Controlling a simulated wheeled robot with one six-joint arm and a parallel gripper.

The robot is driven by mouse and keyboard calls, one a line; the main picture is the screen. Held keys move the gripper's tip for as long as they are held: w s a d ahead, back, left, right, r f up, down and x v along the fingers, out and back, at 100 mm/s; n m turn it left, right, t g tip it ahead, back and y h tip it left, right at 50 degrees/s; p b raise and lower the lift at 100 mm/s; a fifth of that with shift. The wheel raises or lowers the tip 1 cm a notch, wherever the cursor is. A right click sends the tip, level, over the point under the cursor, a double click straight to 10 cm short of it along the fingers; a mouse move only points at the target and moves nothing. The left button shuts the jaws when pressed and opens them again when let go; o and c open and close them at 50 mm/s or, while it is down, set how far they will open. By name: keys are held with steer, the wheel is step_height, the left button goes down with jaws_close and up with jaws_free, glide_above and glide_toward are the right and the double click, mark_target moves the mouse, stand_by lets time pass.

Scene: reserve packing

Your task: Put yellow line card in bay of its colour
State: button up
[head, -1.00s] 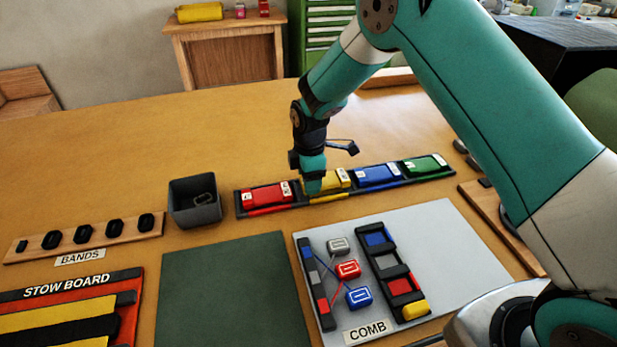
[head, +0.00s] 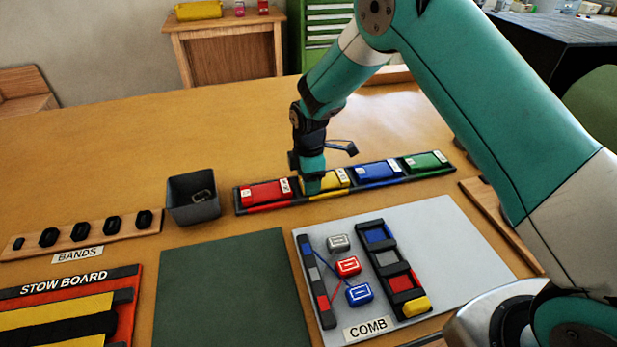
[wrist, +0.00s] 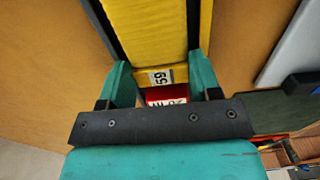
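The yellow line card (head: 339,178) is in the dark long rack, second from left, above that bay's yellow front strip (head: 328,196). It sits level with its neighbours; whether it is fully seated is hidden. My gripper (head: 313,183) points down at the card's left end and hides part of it. In the wrist view, the fingers (wrist: 162,82) stand on either side of the end of the yellow card (wrist: 155,28), which bears a white "59" label. Whether they press on it does not show. A red labelled face (wrist: 166,96) shows just below.
Red (head: 263,193), blue (head: 375,170) and green (head: 424,162) cards sit in the other bays. A grey bin (head: 194,212) stands left of the rack. The COMB board (head: 455,260), a green mat (head: 225,300) and the STOW BOARD (head: 75,282) are in front. The table behind is clear.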

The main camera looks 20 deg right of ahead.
steer(key=o, duration=0.5)
steer(key=shift+r, duration=0.1)
step_height(320, 180, up, 16)
steer(key=b, duration=0.3)
steer(key=s+r+m+y, duration=0.1)
steer(key=s+r+m, duration=0.1)
steer(key=s, duration=0.8)
steer(key=s+r+m+y, duration=0.1)
steer(key=s+m, duration=0.4)
steer(key=s, duration=0.6)
steer(key=s+r+m+y, duration=0.2)
steer(key=s+r+m, duration=0.1)
steer(key=s, duration=0.8)
steer(key=shift+a+r+m, duration=0.3)
steer(key=shift+r+m, duration=0.1)
steer(key=shift+r, duration=0.1)
